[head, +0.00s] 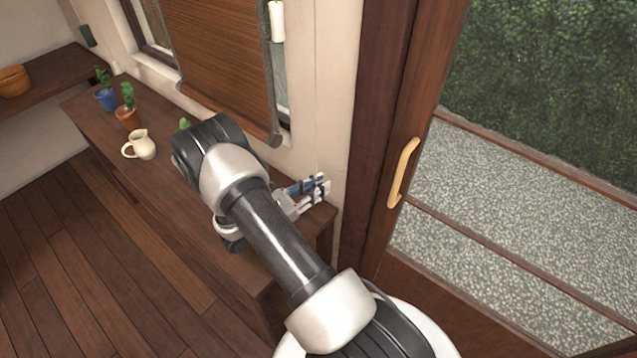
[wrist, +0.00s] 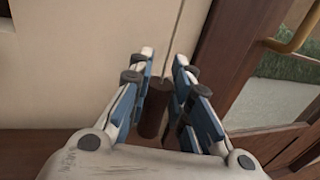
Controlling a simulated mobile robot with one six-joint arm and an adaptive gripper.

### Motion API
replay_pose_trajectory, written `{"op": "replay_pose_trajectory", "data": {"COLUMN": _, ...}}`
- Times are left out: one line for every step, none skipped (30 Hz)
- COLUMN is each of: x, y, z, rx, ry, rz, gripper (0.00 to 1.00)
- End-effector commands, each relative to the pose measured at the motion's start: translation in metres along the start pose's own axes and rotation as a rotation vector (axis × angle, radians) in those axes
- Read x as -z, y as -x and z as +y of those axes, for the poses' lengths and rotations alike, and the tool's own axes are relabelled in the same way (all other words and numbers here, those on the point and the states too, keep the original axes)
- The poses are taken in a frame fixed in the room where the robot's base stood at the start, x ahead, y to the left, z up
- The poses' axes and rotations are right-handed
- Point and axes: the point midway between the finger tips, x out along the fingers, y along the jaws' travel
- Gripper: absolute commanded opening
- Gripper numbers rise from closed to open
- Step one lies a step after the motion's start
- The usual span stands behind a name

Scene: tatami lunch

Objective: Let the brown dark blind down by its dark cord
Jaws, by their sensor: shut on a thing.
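The brown blind (head: 222,58) hangs over the window in the head view, its bottom bar (head: 228,122) tilted in the picture and above the wooden counter. A thin cord (wrist: 179,28) runs down the wall in the wrist view to a dark brown cylindrical pull (wrist: 153,108). My gripper (wrist: 165,78) is shut on the pull, with a finger on each side of it. In the head view my gripper (head: 315,188) is beside the wall, near the counter's right end. There the pull and cord cannot be made out.
The counter (head: 165,150) holds a cream jug (head: 140,146), a plant in a terracotta pot (head: 128,118) and one in a blue pot (head: 106,99). A cream cylinder (head: 277,22) hangs beside the blind. A door with a light handle (head: 403,172) stands to the right.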

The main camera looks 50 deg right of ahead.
Motion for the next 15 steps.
{"op": "replay_pose_trajectory", "data": {"x": 0.0047, "y": 0.0025, "z": 0.0007, "rx": -0.004, "ry": 0.001, "rz": 0.001, "gripper": 0.0}}
{"op": "replay_pose_trajectory", "data": {"x": 0.0056, "y": 0.0025, "z": 0.0008, "rx": -0.005, "ry": 0.001, "rz": 0.001, "gripper": 0.0}}
{"op": "replay_pose_trajectory", "data": {"x": 0.0066, "y": 0.0024, "z": 0.0008, "rx": -0.005, "ry": 0.001, "rz": 0.001, "gripper": 0.0}}
{"op": "replay_pose_trajectory", "data": {"x": 0.0071, "y": 0.0024, "z": 0.0007, "rx": -0.005, "ry": 0.001, "rz": 0.002, "gripper": 0.0}}
{"op": "replay_pose_trajectory", "data": {"x": 0.0076, "y": 0.0024, "z": 0.0006, "rx": -0.005, "ry": 0.001, "rz": 0.002, "gripper": 0.0}}
{"op": "replay_pose_trajectory", "data": {"x": 0.008, "y": 0.0023, "z": 0.0005, "rx": -0.005, "ry": 0.001, "rz": 0.003, "gripper": 0.0}}
{"op": "replay_pose_trajectory", "data": {"x": 0.0082, "y": 0.0023, "z": 0.0005, "rx": -0.005, "ry": 0.002, "rz": 0.004, "gripper": 0.0}}
{"op": "replay_pose_trajectory", "data": {"x": 0.0084, "y": 0.0023, "z": 0.0004, "rx": -0.004, "ry": 0.002, "rz": 0.004, "gripper": 0.0}}
{"op": "replay_pose_trajectory", "data": {"x": 0.0086, "y": 0.0023, "z": 0.0003, "rx": -0.004, "ry": 0.002, "rz": 0.005, "gripper": 0.0}}
{"op": "replay_pose_trajectory", "data": {"x": 0.0087, "y": 0.0022, "z": 0.0002, "rx": -0.004, "ry": 0.002, "rz": 0.005, "gripper": 0.0}}
{"op": "replay_pose_trajectory", "data": {"x": 0.0088, "y": 0.0022, "z": 0.0001, "rx": -0.004, "ry": 0.002, "rz": 0.005, "gripper": 0.0}}
{"op": "replay_pose_trajectory", "data": {"x": 0.0089, "y": 0.0022, "z": 0.0, "rx": -0.004, "ry": 0.002, "rz": 0.005, "gripper": 0.0}}
{"op": "replay_pose_trajectory", "data": {"x": 0.0091, "y": 0.0021, "z": -0.0001, "rx": -0.004, "ry": 0.003, "rz": 0.005, "gripper": 0.0}}
{"op": "replay_pose_trajectory", "data": {"x": 0.0092, "y": 0.0021, "z": -0.0002, "rx": -0.004, "ry": 0.003, "rz": 0.005, "gripper": 0.0}}
{"op": "replay_pose_trajectory", "data": {"x": 0.0093, "y": 0.0021, "z": -0.0003, "rx": -0.004, "ry": 0.003, "rz": 0.005, "gripper": 0.21}}
